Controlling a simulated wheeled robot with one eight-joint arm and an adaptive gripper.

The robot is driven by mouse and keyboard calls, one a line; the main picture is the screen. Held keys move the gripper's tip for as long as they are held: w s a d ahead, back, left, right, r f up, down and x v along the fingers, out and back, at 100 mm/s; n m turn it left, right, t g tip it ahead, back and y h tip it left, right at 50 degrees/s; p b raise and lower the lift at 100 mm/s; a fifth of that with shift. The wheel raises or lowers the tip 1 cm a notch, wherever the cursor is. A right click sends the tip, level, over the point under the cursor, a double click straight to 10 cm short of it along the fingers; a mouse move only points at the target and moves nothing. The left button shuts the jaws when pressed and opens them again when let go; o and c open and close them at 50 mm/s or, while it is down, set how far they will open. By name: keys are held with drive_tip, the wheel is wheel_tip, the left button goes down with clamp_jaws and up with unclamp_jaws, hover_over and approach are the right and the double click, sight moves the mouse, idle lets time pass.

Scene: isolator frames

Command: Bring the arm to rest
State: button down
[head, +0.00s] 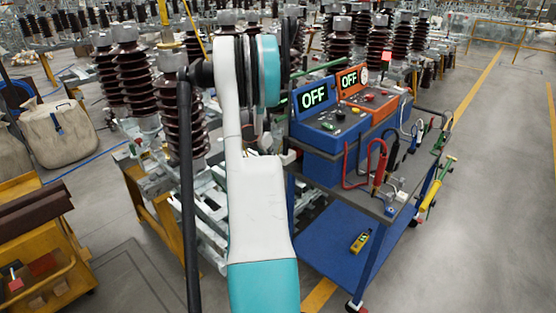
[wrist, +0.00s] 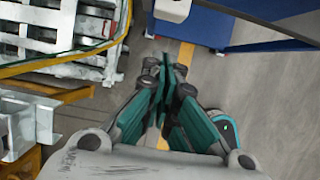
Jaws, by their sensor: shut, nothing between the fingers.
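My gripper (wrist: 166,75) shows in the wrist view with its teal fingers drawn together and nothing between them. It hangs over the grey floor, beside the blue cart's frame at the top of that view. In the head view my white and teal arm rises in the middle of the picture, bent at the top, and the gripper is hidden there behind it.
A blue cart (head: 335,250) with two test units reading OFF, a blue one (head: 322,132) and an orange one (head: 378,115), stands right of my arm. Brown insulators (head: 180,110) on frames stand left and behind. A yellow cart (head: 50,225) is at lower left. Floor (head: 490,220) is clear at right.

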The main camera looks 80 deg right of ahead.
drive_tip(key=p+v, duration=0.2)
drive_tip(key=v, duration=0.6)
drive_tip(key=shift+w, duration=0.25)
